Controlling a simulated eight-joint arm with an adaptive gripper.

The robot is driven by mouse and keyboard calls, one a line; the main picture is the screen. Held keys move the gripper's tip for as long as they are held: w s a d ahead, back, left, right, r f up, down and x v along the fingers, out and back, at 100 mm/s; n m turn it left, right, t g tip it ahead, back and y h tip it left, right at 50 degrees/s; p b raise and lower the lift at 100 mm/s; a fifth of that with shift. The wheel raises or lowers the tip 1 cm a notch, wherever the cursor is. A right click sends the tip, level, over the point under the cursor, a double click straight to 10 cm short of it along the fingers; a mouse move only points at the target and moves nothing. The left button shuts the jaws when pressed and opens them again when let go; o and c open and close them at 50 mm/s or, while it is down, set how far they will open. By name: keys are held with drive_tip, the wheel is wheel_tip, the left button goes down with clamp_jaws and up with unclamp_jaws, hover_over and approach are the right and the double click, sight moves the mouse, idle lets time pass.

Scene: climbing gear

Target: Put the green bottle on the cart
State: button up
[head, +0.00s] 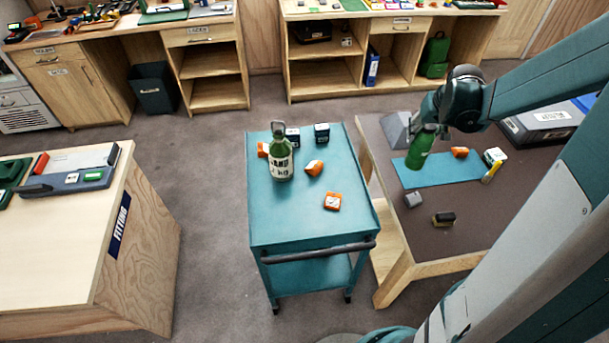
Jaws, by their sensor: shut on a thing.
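The green bottle (419,150) is held in my gripper (428,127), tilted, with its lower end pointing down and to the left. It appears to be above the blue mat (447,172) on the dark-topped table. My gripper is shut on its upper part and hides that end. The teal cart (265,222) stands left of the table, with a black handle on its near side. A green-and-white labelled jug (281,158) stands upright on the cart.
Orange blocks (332,201) and dark boxes (322,133) share the cart top, whose near left part is clear. A narrow gap separates cart and table.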

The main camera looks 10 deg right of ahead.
drive_tip(key=s+a+r+n+y+p, duration=0.15)
drive_tip(key=a+n, duration=0.25)
drive_tip(key=a, duration=1.6)
drive_tip(key=s+a+r+n+y, duration=0.15)
drive_tip(key=a+n, duration=0.25)
drive_tip(key=a, duration=1.6)
drive_tip(key=s+a+n, duration=0.2)
drive_tip(key=s+a, duration=0.2)
drive_tip(key=a, duration=0.2)
drive_tip(key=s+a+n+g+y, duration=0.1)
drive_tip(key=s+a, duration=0.2)
drive_tip(key=a, duration=0.4)
drive_tip(key=shift+s+n+p, duration=0.35)
drive_tip(key=shift+n+p, duration=0.05)
drive_tip(key=shift+p, duration=0.05)
drive_tip(key=shift+d+f, duration=0.1)
drive_tip(key=shift+f, duration=0.05)
drive_tip(key=shift+f+b, duration=0.3)
drive_tip(key=shift+f, duration=2.6)
drive_tip(key=shift+f, duration=2.05)
drive_tip(key=shift+f+b, duration=0.2)
drive_tip(key=shift+b, duration=0.2)
